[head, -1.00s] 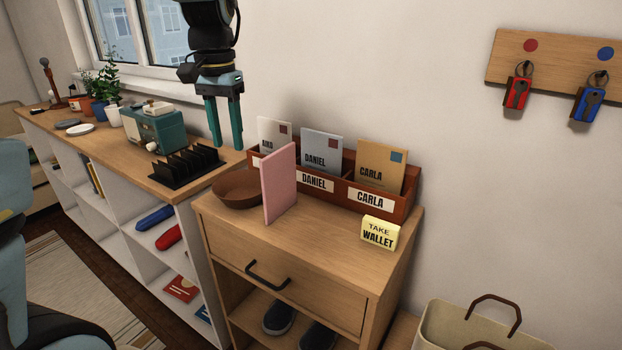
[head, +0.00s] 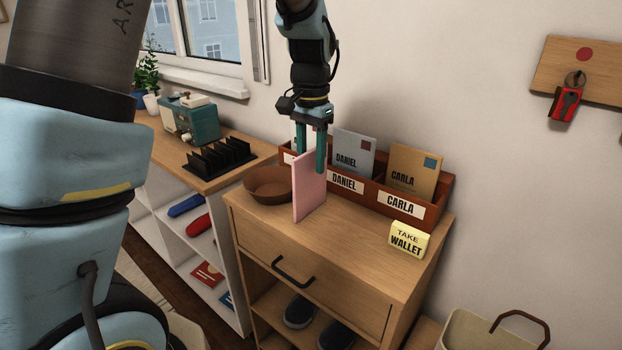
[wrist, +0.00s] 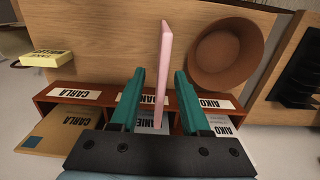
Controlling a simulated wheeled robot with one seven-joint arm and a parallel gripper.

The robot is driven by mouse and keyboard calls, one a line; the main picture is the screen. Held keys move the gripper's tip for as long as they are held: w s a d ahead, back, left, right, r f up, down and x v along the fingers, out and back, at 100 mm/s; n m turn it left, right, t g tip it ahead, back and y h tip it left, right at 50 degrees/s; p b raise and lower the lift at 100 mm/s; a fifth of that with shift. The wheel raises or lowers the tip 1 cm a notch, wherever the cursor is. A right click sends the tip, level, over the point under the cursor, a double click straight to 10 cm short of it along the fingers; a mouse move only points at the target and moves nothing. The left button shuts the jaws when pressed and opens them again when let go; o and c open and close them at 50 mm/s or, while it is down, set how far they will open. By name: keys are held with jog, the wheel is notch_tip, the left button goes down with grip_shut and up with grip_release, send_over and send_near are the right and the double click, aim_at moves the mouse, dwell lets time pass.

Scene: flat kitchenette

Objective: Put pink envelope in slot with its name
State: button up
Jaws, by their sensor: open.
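The pink envelope (head: 309,187) stands upright on edge on the wooden cabinet top, in front of the letter rack. In the wrist view the envelope (wrist: 163,70) lies between the two teal fingers, with a gap on each side. My gripper (head: 312,168) is open, pointing down over its upper edge. The brown letter rack (head: 375,200) has slots labelled AIKO (wrist: 215,103), DANIEL (head: 345,182) and CARLA (head: 401,204). A grey envelope (head: 353,152) stands in the DANIEL slot and a tan one (head: 412,170) in CARLA. The pink envelope's written name is not visible.
A brown bowl (head: 268,185) sits left of the pink envelope, close to it. A yellow TAKE WALLET sign (head: 408,240) stands at the cabinet's right. The front of the cabinet top is clear.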

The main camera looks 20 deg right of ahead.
jog(key=shift+f, duration=0.95)
grip_shut()
